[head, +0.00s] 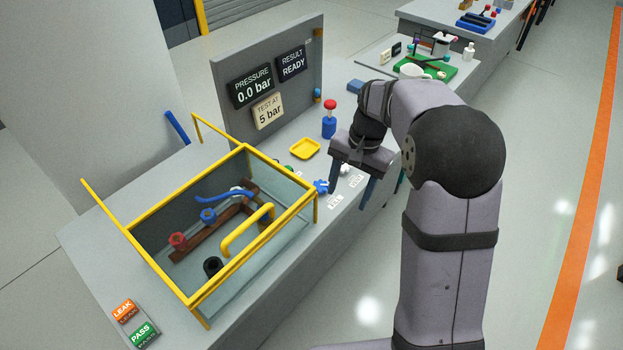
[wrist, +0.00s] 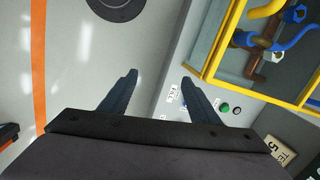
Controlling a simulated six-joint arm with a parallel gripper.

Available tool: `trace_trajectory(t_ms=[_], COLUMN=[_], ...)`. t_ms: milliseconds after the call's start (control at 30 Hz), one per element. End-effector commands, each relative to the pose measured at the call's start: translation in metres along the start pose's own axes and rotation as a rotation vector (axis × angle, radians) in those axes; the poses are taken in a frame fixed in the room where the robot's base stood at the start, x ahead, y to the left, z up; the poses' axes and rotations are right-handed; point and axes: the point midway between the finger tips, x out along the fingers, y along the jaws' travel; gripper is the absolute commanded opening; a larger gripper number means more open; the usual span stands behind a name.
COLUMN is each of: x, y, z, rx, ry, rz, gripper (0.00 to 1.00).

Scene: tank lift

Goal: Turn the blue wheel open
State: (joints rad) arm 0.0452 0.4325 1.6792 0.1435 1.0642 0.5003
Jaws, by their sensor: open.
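The blue wheel (head: 321,186) is a small lobed handwheel on the bench, just right of the yellow-framed tank. My gripper (head: 350,187) is open and empty, pointing down just right of the wheel and apart from it. In the wrist view my gripper (wrist: 159,78) has its two dark fingers spread, with floor and the bench edge between them. There the wheel is largely or wholly hidden by the right finger.
The yellow-framed tank (head: 187,299) holds pipes with red and blue fittings. A yellow tray (head: 304,148) and a red-topped blue post (head: 329,120) stand behind the wheel. A grey panel (head: 222,87) reads 0.0 bar, READY. Open floor lies right of the bench.

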Motion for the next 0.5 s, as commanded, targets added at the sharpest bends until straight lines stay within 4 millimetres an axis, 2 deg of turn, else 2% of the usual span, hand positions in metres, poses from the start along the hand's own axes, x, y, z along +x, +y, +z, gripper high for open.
trace_trajectory(t_ms=[33, 300, 500], x=[-0.001, 0.012, 0.023], y=[0.011, 0.069, 0.098], z=[0.015, 0.084, 0.118], rx=[-0.049, -0.328, -0.459], ry=[0.008, 0.046, 0.056], rz=[0.010, 0.064, 0.088], gripper=[0.56, 0.56, 0.56])
